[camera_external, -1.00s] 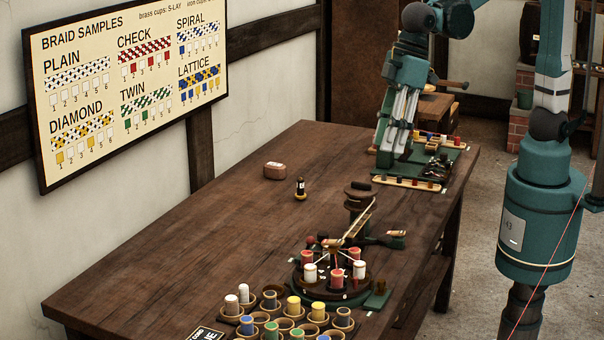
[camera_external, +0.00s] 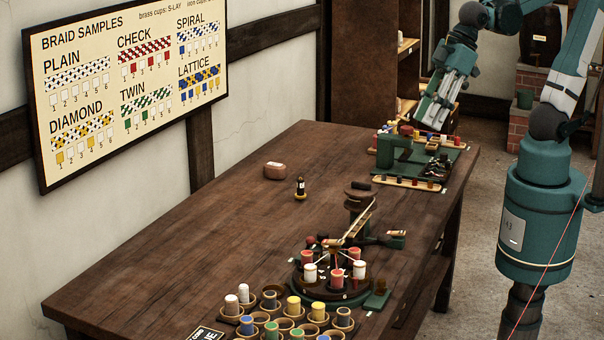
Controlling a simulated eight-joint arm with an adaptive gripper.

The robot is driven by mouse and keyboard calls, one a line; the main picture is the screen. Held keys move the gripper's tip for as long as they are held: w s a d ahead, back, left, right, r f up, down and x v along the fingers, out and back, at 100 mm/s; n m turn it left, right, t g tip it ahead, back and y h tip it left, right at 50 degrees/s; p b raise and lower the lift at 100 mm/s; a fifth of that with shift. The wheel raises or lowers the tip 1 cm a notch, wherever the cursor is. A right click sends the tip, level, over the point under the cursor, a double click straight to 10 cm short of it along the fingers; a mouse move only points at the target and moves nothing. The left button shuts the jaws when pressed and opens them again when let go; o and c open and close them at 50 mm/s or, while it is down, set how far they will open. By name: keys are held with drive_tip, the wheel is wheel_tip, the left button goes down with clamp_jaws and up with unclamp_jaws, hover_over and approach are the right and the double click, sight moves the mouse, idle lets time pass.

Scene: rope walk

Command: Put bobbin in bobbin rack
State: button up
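The bobbin rack looks to be the set of round cups (camera_external: 270,302) at the table's near end. More red and white bobbins (camera_external: 337,277) stand on the round braiding stand behind the rack. My gripper (camera_external: 428,118) is above the green mat at the table's far right end, pointing down and tilted. Its fingertips are small and dark here, so I cannot tell whether they hold a bobbin.
A green machine (camera_external: 393,150) and small coloured spools (camera_external: 408,130) are on the far mat. A dark pot (camera_external: 300,188) and a pinkish block (camera_external: 274,170) stand mid-table. The left table half is clear. A braid sample board (camera_external: 130,85) hangs on the wall.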

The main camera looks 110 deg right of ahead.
drive_tip(key=s+d+f+t, duration=0.1)
drive_tip(key=s+d+f, duration=0.2)
drive_tip(key=s, duration=0.5)
drive_tip(key=shift+s+f, duration=0.2)
drive_tip(key=shift+s, duration=0.15)
drive_tip(key=shift+d, duration=0.1)
idle(2.4)
